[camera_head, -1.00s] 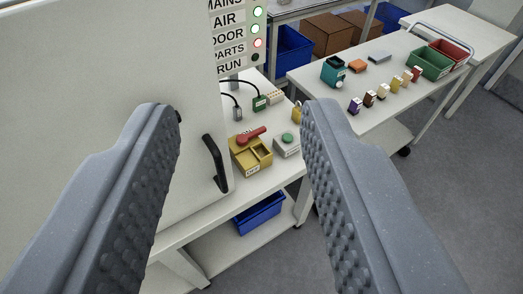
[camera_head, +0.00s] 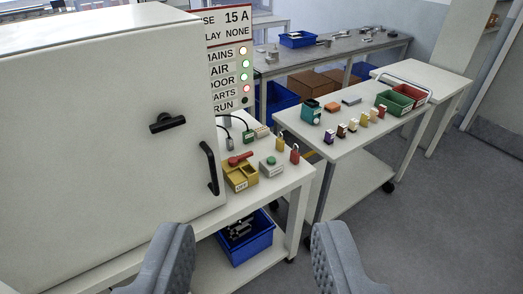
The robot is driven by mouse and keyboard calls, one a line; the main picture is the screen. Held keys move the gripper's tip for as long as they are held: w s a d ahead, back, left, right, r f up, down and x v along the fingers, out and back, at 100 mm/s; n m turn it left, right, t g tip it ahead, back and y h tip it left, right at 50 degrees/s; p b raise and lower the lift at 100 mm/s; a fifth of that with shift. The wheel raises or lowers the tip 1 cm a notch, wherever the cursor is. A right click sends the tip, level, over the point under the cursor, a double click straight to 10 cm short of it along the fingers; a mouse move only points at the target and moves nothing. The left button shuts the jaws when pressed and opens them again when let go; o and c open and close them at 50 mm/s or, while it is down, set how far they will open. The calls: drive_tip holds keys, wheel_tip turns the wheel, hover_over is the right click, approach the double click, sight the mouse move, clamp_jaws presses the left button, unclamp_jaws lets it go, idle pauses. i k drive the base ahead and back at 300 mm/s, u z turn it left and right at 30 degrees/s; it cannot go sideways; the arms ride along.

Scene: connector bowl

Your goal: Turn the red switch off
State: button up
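The red switch (camera_head: 240,158) is a red lever at the back of a yellow box (camera_head: 241,177) on the white bench. Its lever lies nearly level, with its long end to the right. An "OFF" label is on the front of the box; the full marking is too small to read. My gripper (camera_head: 251,240) is open and empty. Its two grey fingers stand wide apart at the bottom of the view, nearer the camera than the switch and not touching it.
A large white cabinet with a black handle (camera_head: 209,168) stands left of the switch. A grey box with a green button (camera_head: 271,166) and red and yellow padlocks are to its right. A blue bin (camera_head: 246,240) is below. A cart (camera_head: 346,155) stands at right.

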sight(232, 161)
drive_tip(key=z, duration=0.45)
drive_tip(key=i, duration=2.05)
drive_tip(key=u, duration=0.45)
